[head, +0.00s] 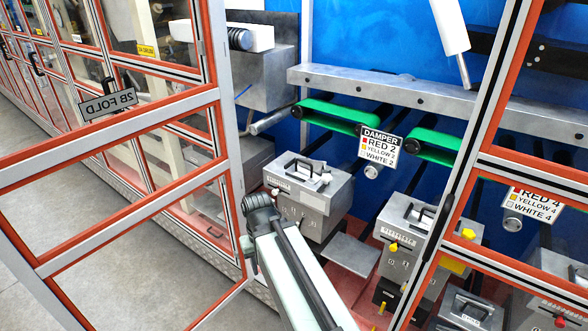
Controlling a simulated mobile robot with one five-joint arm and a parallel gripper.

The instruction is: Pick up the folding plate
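No part is labelled as the folding plate, so I cannot tell for sure which it is. A grey metal box (312,206) with a black handle on top stands inside the open bay, right of the open door. A similar grey box (398,262) with a handle and yellow knobs stands to its right. A flat grey plate (351,256) lies low between them. My arm rises from the bottom middle, and its dark joint overlaps the bay's left side, close to the left box in the picture. My gripper's fingers do not show.
An open framed door (227,140) marked "2B FOLD" stands at left, and another orange-edged frame (480,140) crosses the right. Green belts (333,114) and a metal crossbar (400,92) run above the boxes. Clear grey floor (110,225) shows at left through the door.

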